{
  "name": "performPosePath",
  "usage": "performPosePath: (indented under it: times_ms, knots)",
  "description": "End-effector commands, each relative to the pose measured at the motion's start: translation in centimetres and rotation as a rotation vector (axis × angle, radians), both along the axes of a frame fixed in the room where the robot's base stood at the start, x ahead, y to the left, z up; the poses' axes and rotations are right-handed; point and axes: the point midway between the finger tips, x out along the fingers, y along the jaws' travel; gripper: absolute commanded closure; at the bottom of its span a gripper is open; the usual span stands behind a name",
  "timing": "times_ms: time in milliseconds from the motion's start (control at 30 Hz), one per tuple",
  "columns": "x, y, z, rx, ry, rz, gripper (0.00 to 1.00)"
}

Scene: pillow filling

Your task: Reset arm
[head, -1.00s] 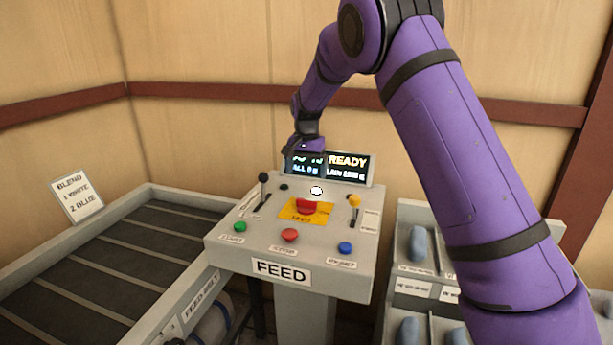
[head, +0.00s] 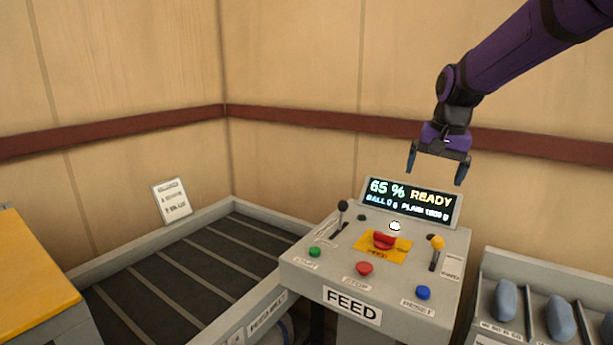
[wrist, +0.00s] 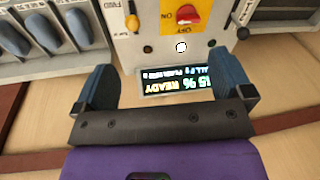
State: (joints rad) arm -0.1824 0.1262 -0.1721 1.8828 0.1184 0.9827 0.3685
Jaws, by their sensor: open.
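My gripper (head: 437,178) is open and empty, with its two blue fingers spread and pointing down. In the head view it hangs in the air above the display screen (head: 412,203), which reads 65 % and READY. My gripper also shows in the wrist view (wrist: 172,92), where the display screen (wrist: 176,82) lies between the fingers. My purple arm comes in from the upper right. The grey feed console (head: 327,270) stands below my gripper, and no finger visibly touches it.
The console carries a red switch (head: 384,241) on a yellow plate, several coloured buttons and two levers. A dark conveyor bed (head: 190,270) lies left, with a sign (head: 172,200) behind it. Blue rolls (head: 560,318) sit in a rack at right. Wooden walls stand behind.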

Motion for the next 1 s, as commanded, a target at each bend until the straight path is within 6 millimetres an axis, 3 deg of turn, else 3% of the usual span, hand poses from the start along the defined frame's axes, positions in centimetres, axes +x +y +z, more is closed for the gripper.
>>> performPosePath:
  times_ms: [200, 467, 800, 1000]
  knots:
    - [-7.2, -1.1, 3.4, -0.006, -0.075, 0.080, 0.02]
    - [-15.6, -1.8, 5.2, -0.039, -0.159, 0.179, 0.02]
    - [-26.1, -2.3, 4.3, -0.124, -0.263, 0.303, 0.02]
    - [-30.3, -2.5, 2.8, -0.175, -0.305, 0.354, 0.02]
